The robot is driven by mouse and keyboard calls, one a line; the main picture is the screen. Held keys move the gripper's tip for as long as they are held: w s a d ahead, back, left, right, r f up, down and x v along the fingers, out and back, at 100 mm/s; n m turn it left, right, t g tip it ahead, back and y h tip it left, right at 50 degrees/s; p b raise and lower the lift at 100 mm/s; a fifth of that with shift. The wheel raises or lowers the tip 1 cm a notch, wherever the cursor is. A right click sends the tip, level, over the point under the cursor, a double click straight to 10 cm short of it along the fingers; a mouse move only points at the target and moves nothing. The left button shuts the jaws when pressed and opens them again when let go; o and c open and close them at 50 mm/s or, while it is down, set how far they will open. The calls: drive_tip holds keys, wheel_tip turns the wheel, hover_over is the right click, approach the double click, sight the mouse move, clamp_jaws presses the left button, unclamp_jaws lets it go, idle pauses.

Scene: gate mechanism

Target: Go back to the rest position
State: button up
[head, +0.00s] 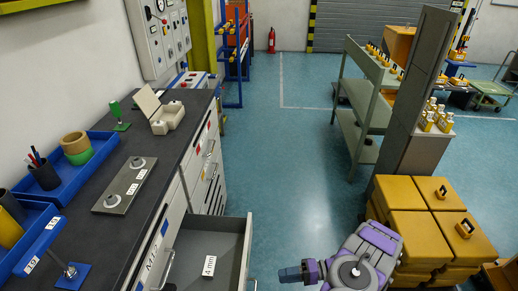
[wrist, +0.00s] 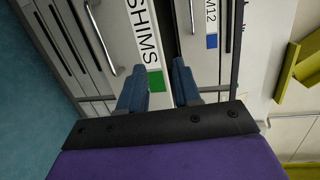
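My gripper (head: 291,273) is at the bottom of the head view, pointing left, to the right of an open grey drawer (head: 228,242) and apart from it. In the wrist view my gripper (wrist: 159,75) has two blue fingers with a clear gap between them, open and empty. Beyond the fingers are cabinet fronts with a SHIMS label (wrist: 143,40) and an M12 label (wrist: 211,18). No contact with them shows.
A dark-topped workbench (head: 150,160) runs along the left, with blue trays (head: 75,170) and a metal plate (head: 125,186) on it. Stacked yellow boxes (head: 420,235) and a grey shelf unit (head: 365,115) stand right. The blue floor (head: 285,170) between is clear.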

drive_tip(key=a+r+n+g+h, duration=0.15)
drive_tip(key=a+r, duration=0.25)
drive_tip(key=r, duration=0.4)
drive_tip(key=a+r+n+g, duration=0.1)
drive_tip(key=a+r+g, duration=0.2)
drive_tip(key=r, duration=0.6)
drive_tip(key=s+a+r+n+g+h, duration=0.2)
drive_tip(key=s+r+h, duration=0.3)
drive_tip(key=s+r, duration=0.45)
drive_tip(key=s+d+r+m+t+h, duration=0.2)
drive_tip(key=s+d+r+t+h, duration=0.1)
drive_tip(key=s, duration=0.6)
drive_tip(key=s+d+r+m+t+h, duration=0.2)
drive_tip(key=s+d+r+h, duration=0.4)
drive_tip(key=s+d, duration=0.3)
drive_tip(key=shift+s+d+r+m+t+h, duration=0.25)
drive_tip(key=shift+s+d+m+t+h, duration=0.15)
drive_tip(key=shift+s, duration=0.25)
